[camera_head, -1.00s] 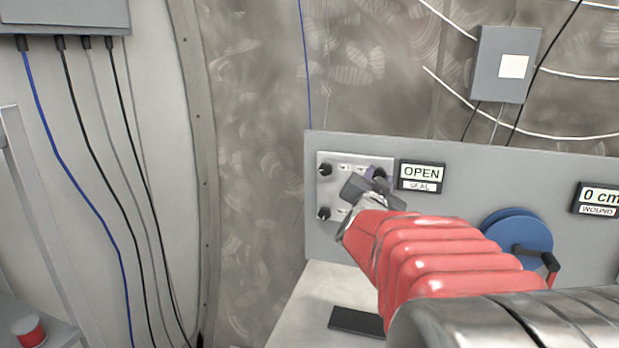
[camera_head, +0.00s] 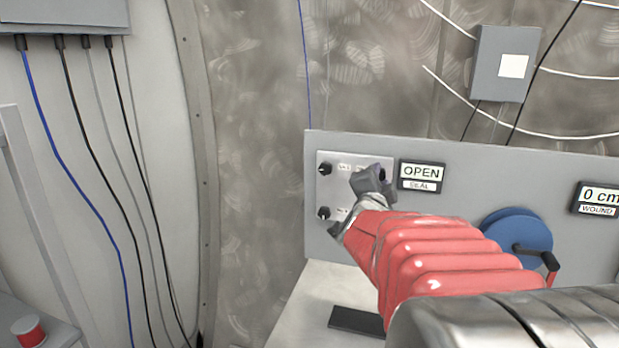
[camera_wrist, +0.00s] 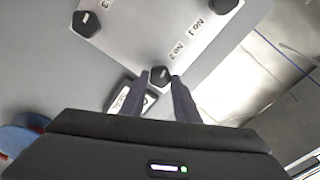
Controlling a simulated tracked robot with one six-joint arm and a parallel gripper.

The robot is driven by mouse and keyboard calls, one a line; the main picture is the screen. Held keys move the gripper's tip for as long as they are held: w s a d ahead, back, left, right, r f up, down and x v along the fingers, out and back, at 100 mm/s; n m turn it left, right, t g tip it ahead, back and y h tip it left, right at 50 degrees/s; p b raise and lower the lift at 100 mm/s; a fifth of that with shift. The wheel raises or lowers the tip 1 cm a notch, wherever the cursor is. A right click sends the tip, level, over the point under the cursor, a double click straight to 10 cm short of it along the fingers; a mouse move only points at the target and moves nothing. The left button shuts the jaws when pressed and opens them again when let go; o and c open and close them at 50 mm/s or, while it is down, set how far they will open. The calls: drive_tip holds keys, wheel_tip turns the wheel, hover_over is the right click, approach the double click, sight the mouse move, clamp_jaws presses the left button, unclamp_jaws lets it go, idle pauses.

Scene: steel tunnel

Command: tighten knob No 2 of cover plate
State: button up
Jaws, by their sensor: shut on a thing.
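The cover plate (camera_head: 349,158) is a pale plate with dark knobs, on the grey panel. Knob No 2 (camera_wrist: 158,73) sits between my fingertips in the wrist view, beside its "No 2" label. My gripper (camera_wrist: 160,79) is shut on it; it also shows in the head view (camera_head: 376,177), over the plate's upper right corner, hiding most of that knob. Knob No 1 (camera_head: 324,169) is at the plate's upper left, also at the top of the wrist view (camera_wrist: 222,4). Knob No 3 (camera_wrist: 85,23) is at the upper left of the wrist view. My arm hides the plate's lower right.
A display reading "OPEN" over "SEAL" (camera_head: 421,175) is close right of the plate. A blue reel (camera_head: 515,238) with a crank and a "0 cm" display (camera_head: 599,199) are farther right. Another knob (camera_head: 323,213) is at the plate's lower left.

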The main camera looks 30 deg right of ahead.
drive_tip(key=shift+s+d, duration=0.1)
drive_tip(key=shift+d, duration=0.05)
drive_tip(key=o, duration=0.8)
drive_tip(key=shift+f, duration=0.1)
drive_tip(key=shift+c, duration=0.2)
drive_tip(key=shift+o, duration=1.4)
drive_tip(key=shift+a, duration=0.2)
drive_tip(key=v, duration=1.3)
drive_tip(key=shift+a, duration=0.25)
drive_tip(key=shift+s, duration=0.15)
